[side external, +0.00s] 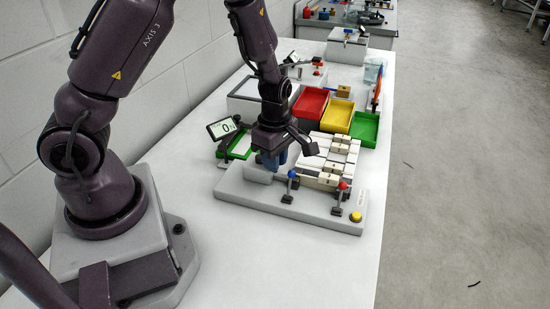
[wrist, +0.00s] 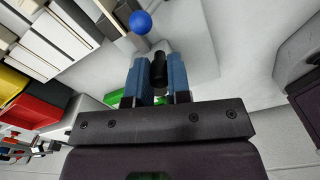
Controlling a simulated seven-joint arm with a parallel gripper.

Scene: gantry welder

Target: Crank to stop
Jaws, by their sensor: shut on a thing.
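My gripper (wrist: 158,75) has blue fingers shut on a black upright handle (wrist: 158,66), seen between them in the wrist view; it looks like the crank's grip. In the side view my gripper (side external: 272,162) points down over the left end of the grey welder base (side external: 320,217), and the handle is hidden there behind the fingers. The rest of the crank and any stop do not show clearly. A blue-knobbed lever (side external: 291,176) stands just right of the fingers; its blue ball (wrist: 140,22) shows beyond the fingertips in the wrist view.
A red-knobbed lever (side external: 342,187) and a yellow button (side external: 355,216) are at the base's right front. Pale blocks (side external: 333,158) lie behind them. A display reading 0 (side external: 223,128) stands left. Red (side external: 310,104), yellow (side external: 338,115) and green (side external: 365,129) bins stand behind. The front table is clear.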

